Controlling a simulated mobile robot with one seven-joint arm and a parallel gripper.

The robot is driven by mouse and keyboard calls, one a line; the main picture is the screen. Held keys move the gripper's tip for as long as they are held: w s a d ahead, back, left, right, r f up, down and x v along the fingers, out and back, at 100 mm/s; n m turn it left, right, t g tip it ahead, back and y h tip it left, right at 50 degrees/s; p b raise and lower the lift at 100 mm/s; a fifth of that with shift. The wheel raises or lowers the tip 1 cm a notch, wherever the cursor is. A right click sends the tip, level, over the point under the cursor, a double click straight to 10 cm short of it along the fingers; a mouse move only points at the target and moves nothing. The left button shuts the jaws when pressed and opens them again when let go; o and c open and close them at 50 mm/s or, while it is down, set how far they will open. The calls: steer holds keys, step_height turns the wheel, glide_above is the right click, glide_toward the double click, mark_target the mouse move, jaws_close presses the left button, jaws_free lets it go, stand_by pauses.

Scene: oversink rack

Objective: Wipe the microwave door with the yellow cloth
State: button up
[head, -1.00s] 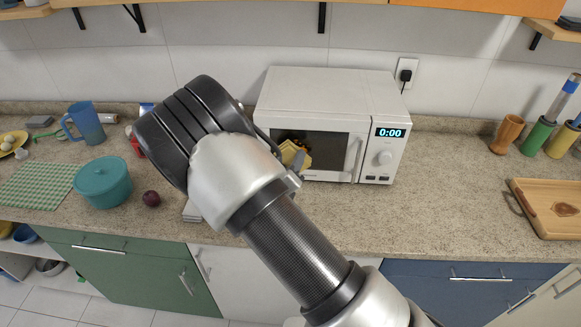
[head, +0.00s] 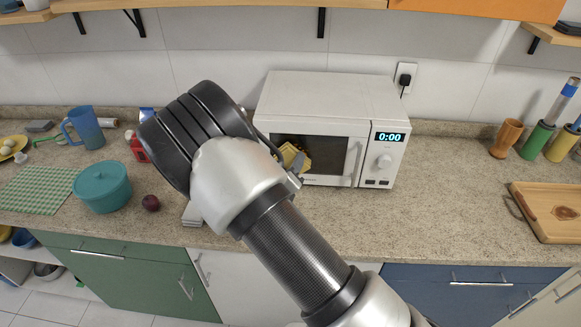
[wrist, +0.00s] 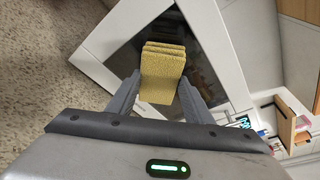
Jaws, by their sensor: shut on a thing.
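The white microwave (head: 330,100) stands on the counter against the wall, its display reading 0:00. Its dark door window (head: 328,150) faces me, with the handle (head: 354,158) at the window's right side. The yellow cloth (wrist: 162,72), a folded block, is held between the two fingers of my gripper (wrist: 155,95) in the wrist view. In the head view the cloth (head: 291,155) shows in front of the left part of the door window. My arm hides the microwave's lower left side. I cannot tell whether the cloth touches the door.
A teal pot (head: 102,186), a dark red fruit (head: 151,202), a blue jug (head: 84,127) and a red bottle (head: 136,146) stand left of my arm. A cutting board (head: 550,212) lies at the right.

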mark_target(306, 164)
steer(key=shift+w, duration=0.4)
steer(key=shift+d, duration=0.1)
steer(key=shift+s+d, duration=0.15)
steer(key=shift+d, duration=1.8)
steer(key=shift+w+a+r, duration=0.1)
steer(key=shift+w+a, duration=0.1)
steer(key=shift+a, duration=0.9)
steer(key=shift+w+a+r, duration=0.1)
steer(key=shift+w+a, duration=0.05)
steer(key=shift+a, duration=0.9)
steer(key=shift+s+a+f+p, duration=0.15)
steer(key=shift+s+p, duration=0.2)
steer(key=shift+s, duration=0.2)
steer(key=shift+s+p, duration=0.35)
steer(key=shift+s, duration=2.1)
steer(key=shift+s, duration=0.1)
